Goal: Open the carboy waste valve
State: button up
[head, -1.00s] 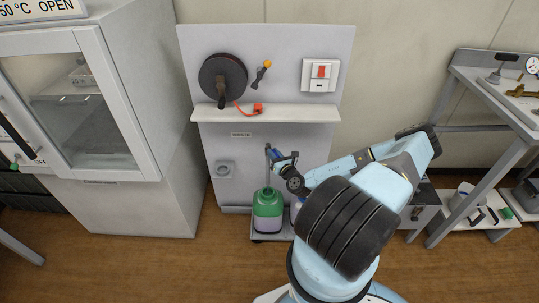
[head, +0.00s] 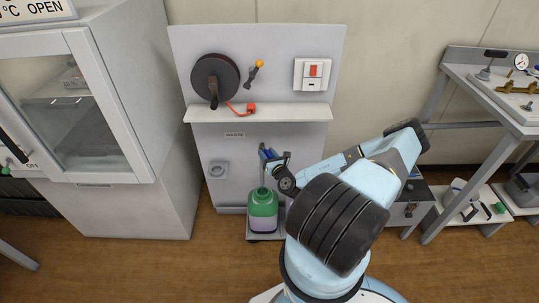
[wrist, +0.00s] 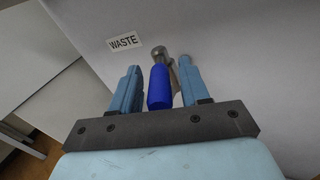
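The valve's blue handle (wrist: 160,88) is in the middle of the wrist view, with a grey metal stem behind its far end. My gripper (wrist: 160,70) is open, one light-blue finger on each side of the handle, with a narrow gap on both sides. In the head view my gripper (head: 271,156) is small, in front of the panel just above the carboy. The carboy (head: 263,207), green above and pale purple below, stands upright on a low base. The rest of the valve is largely hidden in the head view.
The grey panel (head: 210,160) carries a WASTE label (head: 234,134), a shelf (head: 258,113), a dark reel (head: 219,78) and a red-button switch box (head: 312,74). A white cabinet (head: 150,190) stands left, a bench (head: 480,92) right. Floor between cabinet and carboy is clear.

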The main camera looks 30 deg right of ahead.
jog(key=s, duration=1.3)
jog(key=shift+s, duration=0.35)
jog(key=shift+d, duration=0.1)
jog(key=s+a+r+n+g+y, duration=0.1)
jog(key=a+r+n+g+y, duration=0.35)
jog(key=r+n, duration=0.5)
jog(key=s+a+r+n+g+y, duration=0.1)
jog(key=a+r+n+g+y, duration=0.3)
jog(key=r+n+g, duration=0.5)
jog(key=s+a+r+n+g+y, duration=0.1)
jog(key=a+r+n+g+y, duration=0.3)
jog(key=r+n, duration=0.6)
jog(key=s+r+n+t+h, duration=0.1)
jog(key=s+r+n+h, duration=0.2)
jog(key=r, duration=0.6)
jog(key=s+a+r+n+t+h, duration=0.1)
jog(key=s+r+n+t+h, duration=0.1)
jog(key=s+r+h, duration=0.3)
jog(key=s+r+n+t+h, duration=0.2)
jog(key=s+r+n+h, duration=0.2)
jog(key=s+r, duration=0.5)
jog(key=shift+a+r+n+h, duration=0.35)
jog(key=shift+r+h, duration=0.1)
jog(key=shift+r, duration=2.1)
